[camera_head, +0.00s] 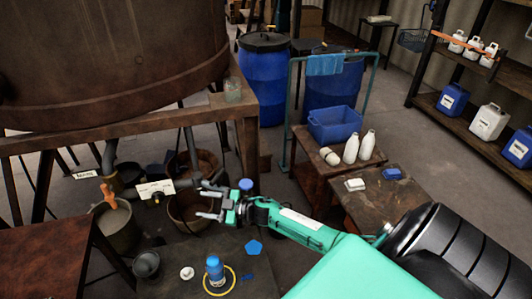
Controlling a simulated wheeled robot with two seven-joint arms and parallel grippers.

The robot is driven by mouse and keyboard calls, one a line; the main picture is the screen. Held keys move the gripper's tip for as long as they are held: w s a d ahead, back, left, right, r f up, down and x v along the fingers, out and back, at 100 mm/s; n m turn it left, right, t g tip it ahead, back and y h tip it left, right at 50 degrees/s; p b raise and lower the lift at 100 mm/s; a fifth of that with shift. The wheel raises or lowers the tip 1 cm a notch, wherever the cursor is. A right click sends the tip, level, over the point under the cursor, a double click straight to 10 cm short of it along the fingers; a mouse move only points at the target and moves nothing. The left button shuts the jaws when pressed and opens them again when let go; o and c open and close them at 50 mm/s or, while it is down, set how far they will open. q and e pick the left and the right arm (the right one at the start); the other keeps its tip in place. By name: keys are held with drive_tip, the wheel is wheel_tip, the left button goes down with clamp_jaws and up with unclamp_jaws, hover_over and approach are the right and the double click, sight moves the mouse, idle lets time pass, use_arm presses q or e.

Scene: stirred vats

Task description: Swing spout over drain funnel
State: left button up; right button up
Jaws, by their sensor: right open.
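My right gripper (205,203) reaches left from my green arm, its two fingers spread with nothing visible between them. It is above the gap beside the front table, near the brown buckets. Grey pipework (110,158) hangs under the large brown vat (110,65), to the left of the gripper. A white plate with a dark knob (157,198) is left of the fingers. I cannot tell for sure which pipe is the spout. A dark grey cup-shaped piece (146,264), possibly the drain funnel, is at the front table's left edge. My left gripper is not in view.
A grey bucket (117,228) with an orange-handled tool is at left. Brown buckets (188,212) stand below the gripper. White bottles (351,147) and a blue tub (334,124) are right.

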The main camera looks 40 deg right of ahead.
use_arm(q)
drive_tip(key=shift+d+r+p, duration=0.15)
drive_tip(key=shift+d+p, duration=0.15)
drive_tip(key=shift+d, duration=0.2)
use_arm(e)
drive_tip(key=s+d+f+m+h, duration=0.2)
drive_tip(key=s+d+f+h, duration=0.1)
drive_tip(key=f, duration=0.7)
drive_tip(key=s+d+f+m+g+h, duration=0.1)
drive_tip(key=s+d+f+m+h, duration=0.1)
drive_tip(key=s+d+f, duration=0.3)
drive_tip(key=s+d+f+m+g+h, duration=0.1)
drive_tip(key=s+d+f, duration=0.4)
drive_tip(key=f, duration=0.9)
drive_tip(key=shift+s+f+m+h, duration=0.3)
drive_tip(key=shift+s+m+h, duration=0.5)
drive_tip(key=shift+s+h, duration=0.5)
